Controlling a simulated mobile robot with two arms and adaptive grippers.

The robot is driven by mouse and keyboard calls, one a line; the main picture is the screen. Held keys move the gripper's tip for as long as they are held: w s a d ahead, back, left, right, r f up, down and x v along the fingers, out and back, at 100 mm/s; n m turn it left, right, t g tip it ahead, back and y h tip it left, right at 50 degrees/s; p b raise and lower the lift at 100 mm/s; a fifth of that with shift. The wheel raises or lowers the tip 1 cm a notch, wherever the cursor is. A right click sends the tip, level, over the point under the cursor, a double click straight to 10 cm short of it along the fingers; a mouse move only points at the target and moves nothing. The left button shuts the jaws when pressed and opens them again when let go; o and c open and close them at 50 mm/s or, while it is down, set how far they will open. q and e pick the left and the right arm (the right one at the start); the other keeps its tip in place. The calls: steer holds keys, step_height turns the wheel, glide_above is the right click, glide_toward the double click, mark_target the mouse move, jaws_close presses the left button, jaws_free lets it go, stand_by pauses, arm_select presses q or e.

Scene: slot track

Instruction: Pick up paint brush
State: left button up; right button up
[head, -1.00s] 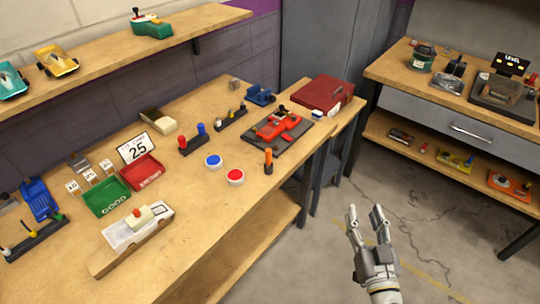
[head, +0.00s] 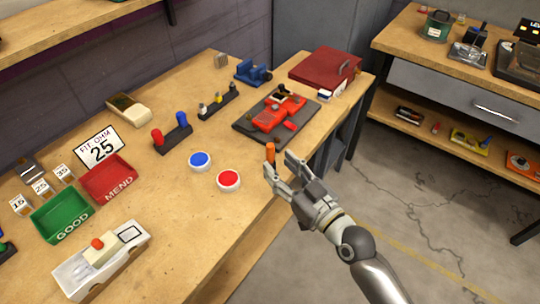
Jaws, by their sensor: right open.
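A small upright orange handle (head: 270,153) stands near the front edge of the workbench (head: 190,225). I cannot tell surely that it is the paint brush; no bristles show. My right gripper (head: 280,166) is open and empty. Its fingertips are close to the orange handle in the picture and hide its lower part. I cannot tell whether they touch it. A cream block with a dark brown end (head: 128,108), perhaps a brush, lies at the back of the bench. My left gripper is not in view.
A blue button (head: 200,161) and a red button (head: 228,180) lie left of my gripper. A black tray with a red car (head: 275,117) is behind it. Green (head: 60,216) and red (head: 110,180) bins stand at left. Floor is clear on the right.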

mark_target(273, 158)
steer(key=shift+b+x, duration=0.3)
steer(key=shift+x, duration=0.45)
steer(key=x, duration=0.3)
steer(key=shift+w+f+b, duration=0.1)
steer(key=shift+w+b, duration=0.2)
steer(key=shift+w+a, duration=0.1)
steer(key=shift+w, duration=0.05)
steer(key=shift+c, duration=0.4)
steer(key=c, duration=0.7)
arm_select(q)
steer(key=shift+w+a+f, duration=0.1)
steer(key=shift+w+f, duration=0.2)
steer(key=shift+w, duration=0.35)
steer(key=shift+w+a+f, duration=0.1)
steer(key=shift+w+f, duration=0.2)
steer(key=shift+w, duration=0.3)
arm_select(e)
steer(key=shift+c, duration=0.9)
